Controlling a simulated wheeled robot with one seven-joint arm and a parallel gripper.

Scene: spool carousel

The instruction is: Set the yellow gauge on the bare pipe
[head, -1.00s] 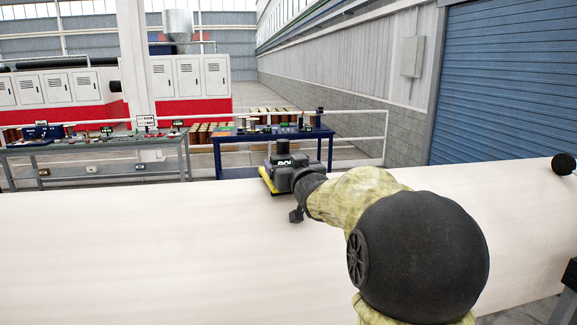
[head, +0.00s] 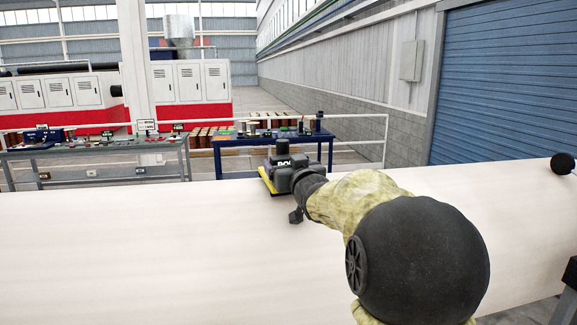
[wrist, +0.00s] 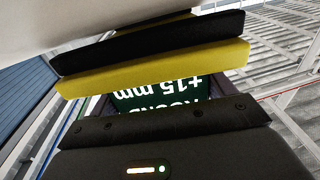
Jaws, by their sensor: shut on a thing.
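The yellow gauge (head: 268,182) is at the end of my arm in the head view, at the upper side of the big pale pipe (head: 130,245). Its yellow and black edge (wrist: 150,70) spans the wrist view, with a dark green label reading "ROUND +15 mm" upside down below it. My gripper (head: 286,176) is shut on the gauge; its fingertips are mostly hidden. The pale pipe surface (wrist: 60,22) shows at the top of the wrist view, close to the gauge. I cannot tell whether the gauge touches it.
A blue table (head: 230,141) with several spools and small items stands beyond the pipe. A grey bench (head: 100,152) with instruments is at the left. A black ball-ended part (head: 562,164) is at the pipe's right. The pipe's left stretch is clear.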

